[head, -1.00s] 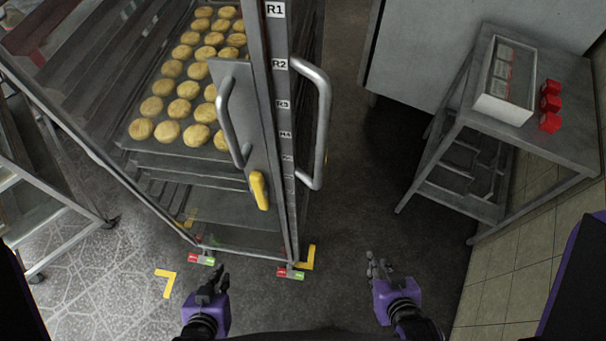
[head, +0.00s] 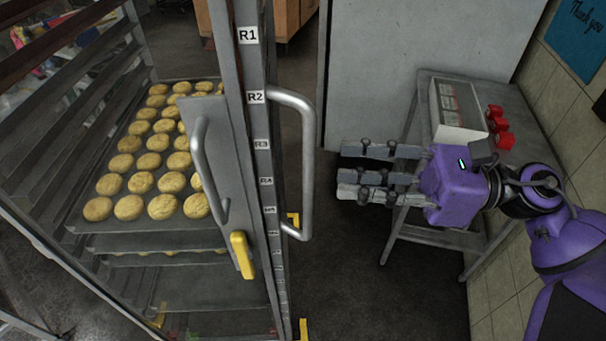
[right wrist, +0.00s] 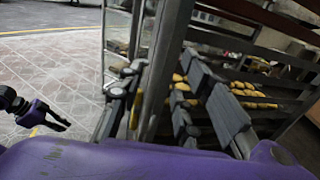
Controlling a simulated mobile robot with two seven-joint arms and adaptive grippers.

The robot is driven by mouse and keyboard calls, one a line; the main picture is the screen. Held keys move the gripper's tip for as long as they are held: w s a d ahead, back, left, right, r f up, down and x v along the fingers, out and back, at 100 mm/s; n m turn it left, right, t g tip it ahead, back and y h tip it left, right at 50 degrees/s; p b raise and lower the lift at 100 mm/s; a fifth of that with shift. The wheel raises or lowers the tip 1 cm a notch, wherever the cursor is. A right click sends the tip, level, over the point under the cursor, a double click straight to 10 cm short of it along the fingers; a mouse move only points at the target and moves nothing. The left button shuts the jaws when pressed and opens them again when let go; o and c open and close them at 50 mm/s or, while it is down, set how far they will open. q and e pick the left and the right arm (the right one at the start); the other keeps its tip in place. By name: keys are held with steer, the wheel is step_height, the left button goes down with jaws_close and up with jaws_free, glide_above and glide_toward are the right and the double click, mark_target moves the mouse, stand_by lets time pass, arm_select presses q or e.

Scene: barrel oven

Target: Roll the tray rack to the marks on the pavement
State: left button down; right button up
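The tray rack (head: 262,170) stands upright at left in the head view, with trays of round golden buns and labels R1, R2 and below on its post. It has a grey bar handle (head: 308,140) on its right side, another (head: 203,165) on its front panel and a yellow latch (head: 242,254).
A metal side table (head: 430,215) stands at right, behind my right arm, carrying a white box (head: 460,115) and red items (head: 499,127). A large grey cabinet (head: 385,80) is behind. Dark floor (head: 360,270) lies clear between rack and table.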

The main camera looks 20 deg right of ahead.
mark_target(314, 172)
steer(key=p+x, duration=0.1)
steer(key=x, duration=0.5)
steer(key=shift+a+r, duration=0.15)
steer(key=shift+r, duration=0.05)
steer(key=shift+w+a+f+p, duration=0.1)
steer(key=shift+w+a+p, duration=0.15)
steer(key=shift+a+p, duration=0.15)
jaws_close()
